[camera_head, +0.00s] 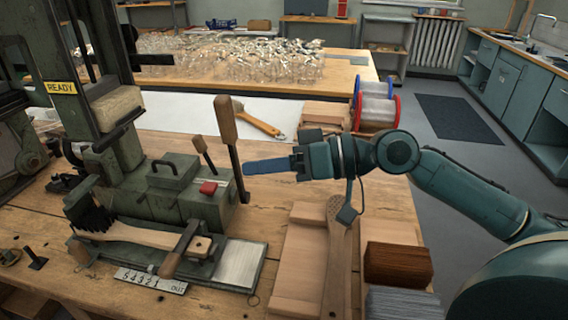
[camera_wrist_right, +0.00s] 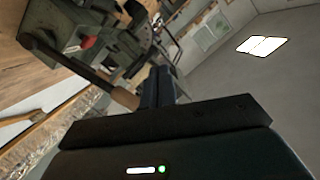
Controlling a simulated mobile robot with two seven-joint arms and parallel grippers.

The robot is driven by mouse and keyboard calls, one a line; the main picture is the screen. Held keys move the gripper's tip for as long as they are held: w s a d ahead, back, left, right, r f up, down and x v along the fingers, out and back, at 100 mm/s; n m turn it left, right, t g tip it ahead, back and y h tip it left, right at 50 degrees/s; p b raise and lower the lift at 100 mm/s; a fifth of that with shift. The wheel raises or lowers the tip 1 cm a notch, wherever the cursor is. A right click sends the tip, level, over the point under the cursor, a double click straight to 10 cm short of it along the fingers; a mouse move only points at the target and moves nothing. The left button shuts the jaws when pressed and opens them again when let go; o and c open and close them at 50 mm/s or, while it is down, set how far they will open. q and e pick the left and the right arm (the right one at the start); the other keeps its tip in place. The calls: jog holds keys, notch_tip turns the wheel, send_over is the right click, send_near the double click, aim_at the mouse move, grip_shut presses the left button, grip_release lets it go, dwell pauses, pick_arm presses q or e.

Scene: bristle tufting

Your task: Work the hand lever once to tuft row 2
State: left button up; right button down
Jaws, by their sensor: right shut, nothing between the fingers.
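The green tufting machine (camera_head: 160,200) stands on the wooden bench, with a yellow READY label (camera_head: 61,87) on its column. Its hand lever (camera_head: 226,120) has a wooden grip on a dark arm and stands nearly upright at the machine's right side. My right gripper (camera_head: 250,167) is shut and empty, its blue fingers pointing left, close to the lever arm below the grip. I cannot tell whether they touch. In the right wrist view the lever grip (camera_wrist_right: 125,97) is just left of the fingers (camera_wrist_right: 158,86). A wooden brush (camera_head: 138,235) with black bristles lies in the machine's front fixture. My left gripper is out of view.
A numbered plate (camera_head: 150,281) marked OUT lies at the machine's front. A wooden tray (camera_head: 297,260) holding a brush body (camera_head: 337,250) and bins of brown bristles (camera_head: 397,265) and grey bristles (camera_head: 402,303) are at right. Spools (camera_head: 377,103) stand behind my gripper.

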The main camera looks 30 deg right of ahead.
pick_arm(q)
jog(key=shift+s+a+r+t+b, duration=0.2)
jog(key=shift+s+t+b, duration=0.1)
jog(key=shift+b, duration=0.1)
pick_arm(e)
jog(key=v, duration=0.3)
jog(key=shift+d+r, duration=0.1)
jog(key=shift+d, duration=0.05)
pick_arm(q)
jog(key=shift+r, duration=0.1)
